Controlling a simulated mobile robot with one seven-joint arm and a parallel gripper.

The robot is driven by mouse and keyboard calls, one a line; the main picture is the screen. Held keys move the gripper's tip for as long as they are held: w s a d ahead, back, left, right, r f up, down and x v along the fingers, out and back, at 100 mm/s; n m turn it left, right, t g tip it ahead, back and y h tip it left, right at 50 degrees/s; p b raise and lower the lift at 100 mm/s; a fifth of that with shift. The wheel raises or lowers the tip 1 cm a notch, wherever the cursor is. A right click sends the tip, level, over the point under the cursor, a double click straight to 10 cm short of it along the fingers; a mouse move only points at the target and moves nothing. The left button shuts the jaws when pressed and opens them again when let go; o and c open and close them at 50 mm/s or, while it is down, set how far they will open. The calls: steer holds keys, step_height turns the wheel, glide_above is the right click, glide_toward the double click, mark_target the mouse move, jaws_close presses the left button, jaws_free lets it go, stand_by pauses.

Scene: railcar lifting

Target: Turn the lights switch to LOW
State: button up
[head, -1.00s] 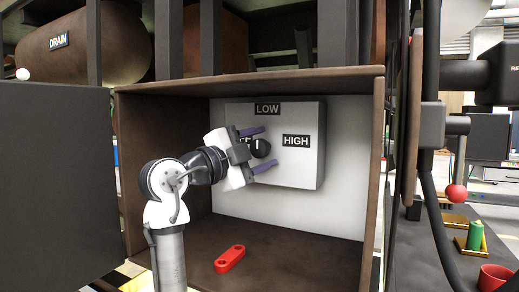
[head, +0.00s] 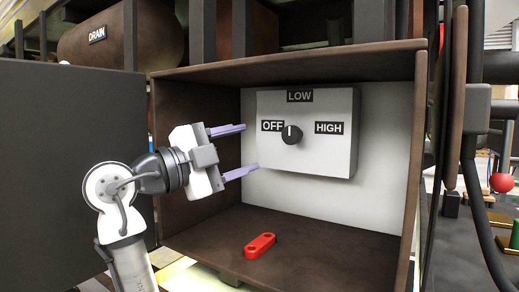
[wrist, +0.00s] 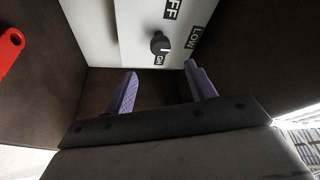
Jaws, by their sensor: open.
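The lights switch is a round black knob (head: 291,134) on a pale box (head: 325,160) inside an open brown cabinet. The labels around it read OFF (head: 271,126) at left, LOW (head: 299,96) above and HIGH (head: 328,128) at right. The knob's white mark points up, toward LOW, in the head view. My gripper (head: 250,147) is open and empty, to the left of the knob and apart from it. In the wrist view the knob (wrist: 160,43) shows beyond the two purple fingers (wrist: 160,72), with the HIGH label partly hidden.
A red link-shaped piece (head: 260,246) lies on the cabinet floor (head: 325,238). The cabinet door (head: 70,170) stands open at left. Cabinet walls close in the space at left, right and top. Dark hoses (head: 475,190) hang outside at right.

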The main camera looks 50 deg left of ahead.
steer(key=shift+s+f, duration=0.1)
steer(key=shift+s, duration=0.4)
